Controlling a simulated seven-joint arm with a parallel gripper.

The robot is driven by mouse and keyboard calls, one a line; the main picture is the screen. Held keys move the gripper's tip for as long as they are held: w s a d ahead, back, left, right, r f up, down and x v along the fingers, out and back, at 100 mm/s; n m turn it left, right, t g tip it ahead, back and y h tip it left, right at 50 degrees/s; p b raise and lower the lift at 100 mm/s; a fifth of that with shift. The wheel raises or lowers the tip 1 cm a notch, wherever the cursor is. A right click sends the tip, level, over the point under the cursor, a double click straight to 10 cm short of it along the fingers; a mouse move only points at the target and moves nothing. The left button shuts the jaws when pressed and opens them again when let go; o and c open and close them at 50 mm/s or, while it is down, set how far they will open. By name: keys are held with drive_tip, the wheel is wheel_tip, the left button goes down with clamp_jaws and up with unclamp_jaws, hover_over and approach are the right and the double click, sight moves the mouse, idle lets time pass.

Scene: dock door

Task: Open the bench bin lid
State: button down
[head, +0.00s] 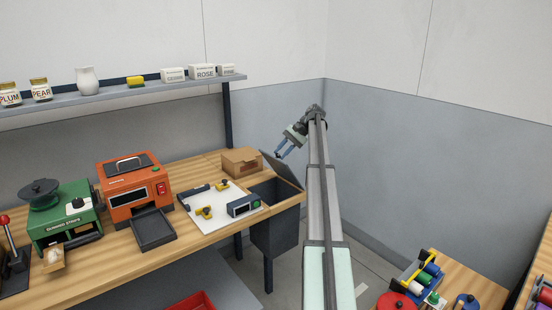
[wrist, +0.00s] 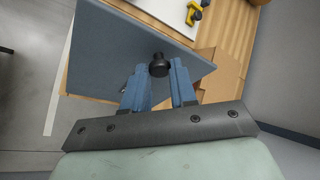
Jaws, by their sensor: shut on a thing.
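The bench bin (head: 275,232) is a dark grey box set into the right end of the wooden bench. Its lid (head: 284,170) is raised and tilted up on the right side, and the dark opening (head: 266,190) shows beside it. In the wrist view the lid (wrist: 112,48) is a flat blue-grey panel with a round black knob (wrist: 158,66). My gripper (head: 281,154) is at the lid's upper part. In the wrist view my gripper (wrist: 158,70) has its two blue fingers on either side of the knob, shut on it. The knob is hidden in the head view.
A cardboard box (head: 242,161) stands just behind the bin. A white board (head: 221,205) with yellow clamps lies left of it. An orange machine (head: 135,186) and a green grinder (head: 67,212) stand further left. Grey walls meet in a corner behind my arm.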

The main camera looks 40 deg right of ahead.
drive_tip(key=shift+d+r+y, duration=0.25)
drive_tip(key=shift+d+y, duration=0.35)
drive_tip(key=shift+d, duration=0.45)
drive_tip(key=c, duration=0.9)
unclamp_jaws()
drive_tip(key=shift+a, duration=0.1)
